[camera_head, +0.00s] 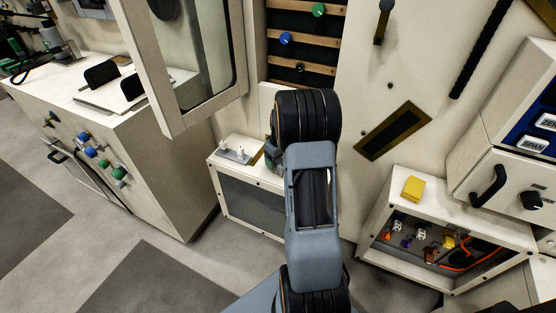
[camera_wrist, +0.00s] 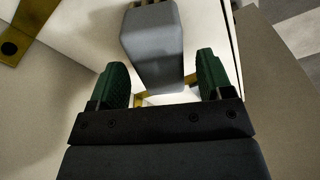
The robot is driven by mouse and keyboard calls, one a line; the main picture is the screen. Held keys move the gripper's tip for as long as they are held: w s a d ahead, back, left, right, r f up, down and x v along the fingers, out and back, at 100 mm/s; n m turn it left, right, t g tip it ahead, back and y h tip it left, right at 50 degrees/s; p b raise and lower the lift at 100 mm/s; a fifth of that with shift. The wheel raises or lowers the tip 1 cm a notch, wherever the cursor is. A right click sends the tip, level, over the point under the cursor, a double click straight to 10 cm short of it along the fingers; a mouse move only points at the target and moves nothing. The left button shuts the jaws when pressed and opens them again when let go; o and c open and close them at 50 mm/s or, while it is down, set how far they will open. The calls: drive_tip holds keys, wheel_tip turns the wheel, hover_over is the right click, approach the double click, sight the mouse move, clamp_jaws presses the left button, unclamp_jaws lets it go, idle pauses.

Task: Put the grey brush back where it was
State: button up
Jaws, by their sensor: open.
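In the wrist view, a smooth grey block (camera_wrist: 152,42), which appears to be the grey brush, has short brown tips at its top edge. My gripper (camera_wrist: 161,60) is open, with a green finger on each side of the block's lower end. A gap shows on the right; I cannot tell whether the left finger touches it. A brass-coloured edge (camera_wrist: 139,102) shows behind the block, partly hidden by it. In the head view my arm hides most of the gripper and the brush, beside the low white cabinet (camera_head: 225,176).
A small fitting with white knobs (camera_head: 237,152) sits on the low cabinet's top. A yellow block (camera_head: 413,188) stands on an open-fronted box (camera_head: 465,216) at right. An open cabinet door (camera_head: 192,75) hangs at upper left. Free floor (camera_head: 150,270) lies at lower left.

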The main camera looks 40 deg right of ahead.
wheel_tip(320, 180, up, 10)
drive_tip(key=s+p, duration=0.1)
drive_tip(key=p, duration=0.1)
drive_tip(key=s+a+r, duration=0.3)
drive_tip(key=a, duration=0.4)
drive_tip(key=s+a+r, duration=0.3)
drive_tip(key=a, duration=0.4)
drive_tip(key=s+a+m+t, duration=0.1)
drive_tip(key=s+a, duration=0.7)
drive_tip(key=s, duration=0.2)
drive_tip(key=shift+s+a+t, duration=0.25)
drive_tip(key=shift+a+t, duration=0.05)
drive_tip(key=shift+a, duration=0.05)
